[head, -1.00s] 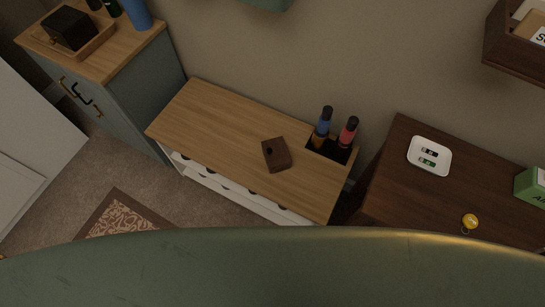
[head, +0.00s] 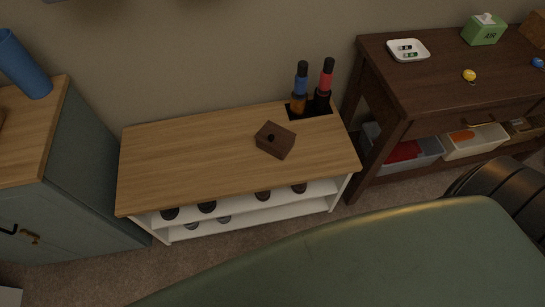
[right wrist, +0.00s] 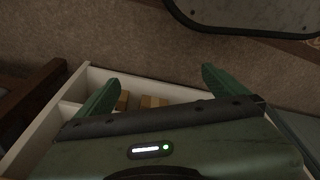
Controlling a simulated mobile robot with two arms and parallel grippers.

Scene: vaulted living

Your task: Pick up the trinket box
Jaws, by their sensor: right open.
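The trinket box (head: 275,140) is a small dark brown box with a dark round spot on its near side. It sits at an angle on the wooden top of a low white shoe bench (head: 190,155), right of its middle. No gripper is near it in the head view. My right gripper (right wrist: 160,82) shows in the right wrist view, with its two green fingers spread apart and nothing between them. The trinket box cannot be made out in that view. My left gripper is in neither current view.
Blue-topped and red-topped bottles (head: 325,85) stand in a recess at the bench's back right corner. A dark table (head: 440,75) right of the bench holds a white tray (head: 408,56), a green tissue box (head: 484,30) and a yellow trinket. A grey-blue cabinet (head: 85,195) stands left.

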